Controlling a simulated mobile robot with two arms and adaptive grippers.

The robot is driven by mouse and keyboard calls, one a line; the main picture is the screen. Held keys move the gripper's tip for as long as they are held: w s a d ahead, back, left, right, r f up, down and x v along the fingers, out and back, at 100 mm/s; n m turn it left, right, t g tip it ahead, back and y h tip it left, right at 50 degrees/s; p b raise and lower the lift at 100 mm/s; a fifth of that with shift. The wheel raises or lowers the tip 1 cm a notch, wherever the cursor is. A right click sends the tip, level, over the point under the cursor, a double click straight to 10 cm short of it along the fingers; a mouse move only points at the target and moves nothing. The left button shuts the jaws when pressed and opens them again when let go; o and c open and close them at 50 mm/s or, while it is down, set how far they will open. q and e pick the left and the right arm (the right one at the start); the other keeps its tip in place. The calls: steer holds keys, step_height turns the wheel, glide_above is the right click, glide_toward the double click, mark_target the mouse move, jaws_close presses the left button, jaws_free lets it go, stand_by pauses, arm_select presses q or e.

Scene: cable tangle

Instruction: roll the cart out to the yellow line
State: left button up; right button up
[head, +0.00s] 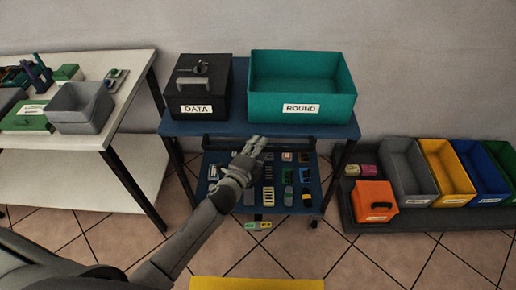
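The cart has a blue top shelf (240,128) and a lower shelf (232,208) on dark legs. It stands against the back wall. A dark bar (292,143) runs across its front, just below the top shelf. My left gripper (257,143) reaches in from the lower left and is at the middle of this bar. I cannot tell whether its fingers are around the bar or only in front of it. The yellow line (257,284) lies on the floor at the bottom edge, in front of the cart and apart from it. My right gripper is not in view.
The cart carries a black DATA box (198,90), a teal ROUND bin (302,105) and several small parts below. A white table (92,138) stands left. A low dark platform (420,217) with bins and an orange box (374,200) is close right. Tiled floor in front is mostly clear.

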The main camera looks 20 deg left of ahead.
arm_select(q)
steer(key=shift+c, duration=0.4)
jaws_close()
